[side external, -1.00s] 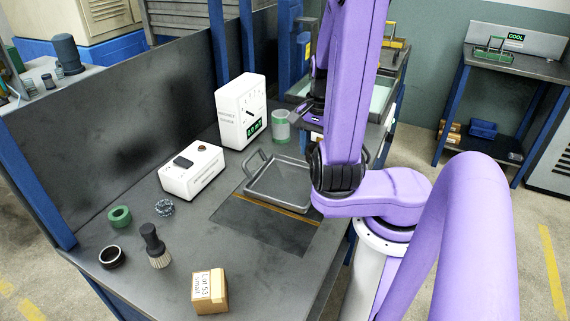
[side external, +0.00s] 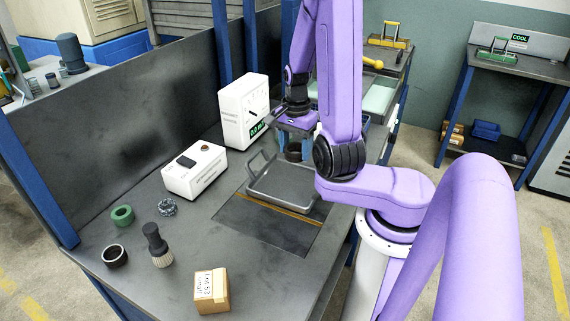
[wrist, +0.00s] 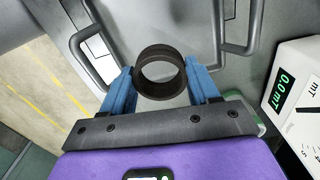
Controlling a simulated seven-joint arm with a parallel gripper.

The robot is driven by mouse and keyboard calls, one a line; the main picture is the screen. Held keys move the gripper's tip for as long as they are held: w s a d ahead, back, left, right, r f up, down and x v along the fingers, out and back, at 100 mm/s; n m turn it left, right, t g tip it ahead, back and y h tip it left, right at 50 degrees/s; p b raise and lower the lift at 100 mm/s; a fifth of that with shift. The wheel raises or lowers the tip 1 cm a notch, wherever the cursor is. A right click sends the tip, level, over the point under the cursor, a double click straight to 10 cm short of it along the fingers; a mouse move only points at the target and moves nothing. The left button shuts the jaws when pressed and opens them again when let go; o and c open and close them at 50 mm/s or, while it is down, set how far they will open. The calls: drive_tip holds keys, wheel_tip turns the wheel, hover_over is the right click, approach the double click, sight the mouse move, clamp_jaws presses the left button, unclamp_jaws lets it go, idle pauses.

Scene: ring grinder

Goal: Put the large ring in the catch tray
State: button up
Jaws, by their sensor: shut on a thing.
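My gripper (side external: 295,138) is shut on a dark ring (wrist: 160,55), with one blue finger on each side of it in the wrist view. The ring also shows below my gripper in the side view (side external: 293,154), raised near the far end of the catch tray. The catch tray (side external: 282,188) is a shallow grey tray with upright handles, standing on the bench. Its grey surface and handles also show beyond the ring in the wrist view (wrist: 238,38). I cannot tell whether the ring is over the tray's rim.
A white meter box (side external: 243,108) and a smaller white box (side external: 194,172) stand left of the tray. A green ring (side external: 122,215), a mottled ring (side external: 167,207), a black ring (side external: 114,256), a brush (side external: 156,244) and a carton (side external: 211,290) lie nearer on the bench.

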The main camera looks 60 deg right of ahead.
hover_over(285, 173)
wheel_tip(285, 173, down, 5)
drive_tip(key=shift+f, duration=1.7)
drive_tip(key=shift+f, duration=0.15)
drive_tip(key=o, duration=1.2)
